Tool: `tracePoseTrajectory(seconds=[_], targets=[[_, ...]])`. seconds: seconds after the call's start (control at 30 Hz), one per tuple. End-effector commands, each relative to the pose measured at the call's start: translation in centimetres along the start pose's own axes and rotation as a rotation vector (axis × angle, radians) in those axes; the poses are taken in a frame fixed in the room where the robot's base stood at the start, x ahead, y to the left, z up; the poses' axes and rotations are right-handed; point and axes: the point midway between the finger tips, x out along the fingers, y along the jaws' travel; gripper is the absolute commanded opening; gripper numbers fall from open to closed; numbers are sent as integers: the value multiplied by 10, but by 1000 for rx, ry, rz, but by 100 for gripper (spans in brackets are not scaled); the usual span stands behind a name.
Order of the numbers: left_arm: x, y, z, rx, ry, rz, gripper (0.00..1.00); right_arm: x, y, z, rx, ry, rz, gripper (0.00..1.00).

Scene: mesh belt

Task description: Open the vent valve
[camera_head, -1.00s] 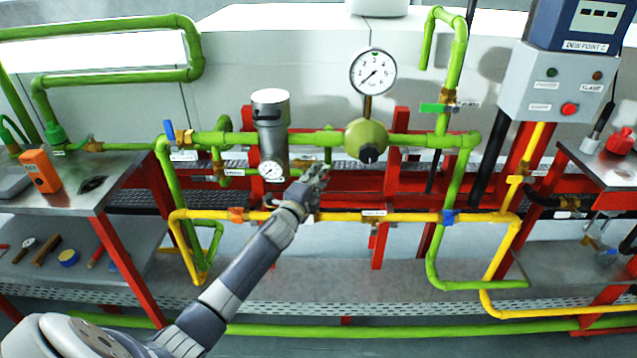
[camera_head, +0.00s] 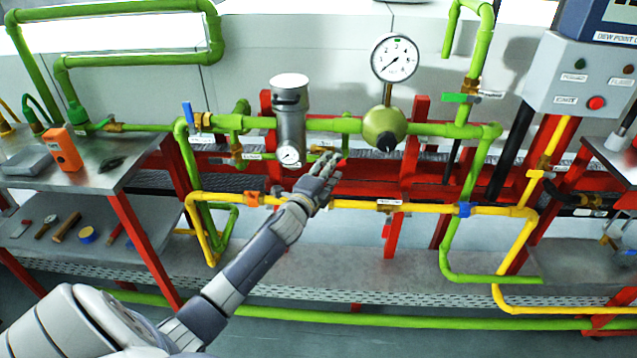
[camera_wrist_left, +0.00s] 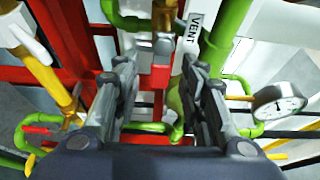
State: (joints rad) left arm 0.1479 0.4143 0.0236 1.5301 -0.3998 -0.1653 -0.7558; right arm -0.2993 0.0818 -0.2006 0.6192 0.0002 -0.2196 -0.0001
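The VENT label (camera_wrist_left: 193,32) hangs on the pipework ahead of my left gripper in the left wrist view. A red handle-like piece (camera_wrist_left: 160,78) shows between the fingers there, with a gap on both sides. My left gripper (camera_wrist_left: 160,68) is open, its two fingers apart and nothing held. In the head view my left gripper (camera_head: 330,163) is just right of the grey filter housing and below the green pipe. A small brass fitting (camera_head: 320,149) shows behind its fingertips; the gripper hides most of the valve there. My right gripper is in neither current view.
The filter housing (camera_head: 290,118) with its small gauge stands close left of the gripper. A green regulator (camera_head: 384,128) with a dial gauge (camera_head: 394,58) is to the right. A yellow pipe (camera_head: 350,204) runs below. A side table (camera_head: 110,178) holds tools at left.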

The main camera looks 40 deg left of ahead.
Motion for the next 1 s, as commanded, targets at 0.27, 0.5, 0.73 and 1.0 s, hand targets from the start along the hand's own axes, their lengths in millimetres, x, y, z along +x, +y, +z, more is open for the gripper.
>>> tracePoseTrajectory(seconds=[0.27,0.5,0.73,1.0], targets=[[-55,1,0,-1,1,2,38,0,-1,0,1,0,-1,40],[-83,0,0,-3,0,0,38,0,-2,0,1,0,-2,40],[-89,0,0,-2,-1,-1,38,0,-2,0,1,0,-2,40],[-89,0,0,-2,-1,-1,38,0,-2,0,1,0,-2,40]])
